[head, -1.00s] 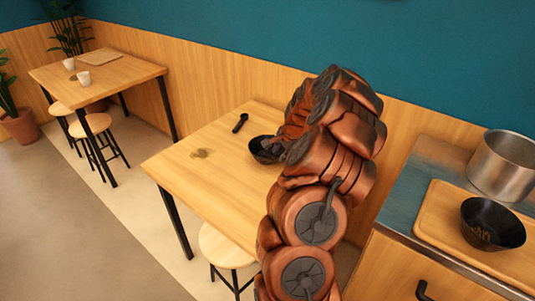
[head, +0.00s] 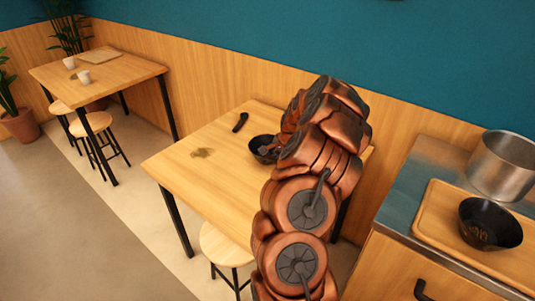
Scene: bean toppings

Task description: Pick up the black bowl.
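A black bowl (head: 261,152) stands on the near wooden table (head: 190,178), close to my arm, which covers its right side. A second black bowl (head: 487,227) sits on the wooden board at the right, with brownish marks or contents inside. My arm reaches over the near table beside the first bowl. The end of my arm is mostly hidden behind its own copper links. I cannot see my fingertips clearly, nor whether they touch the bowl.
A small dark object (head: 240,122) and a brownish patch (head: 202,153) are on the near table. A metal pot (head: 503,165) stands behind the board (head: 437,222) on the right counter. A stool (head: 222,244) is under the near table. The table's left part is mostly clear.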

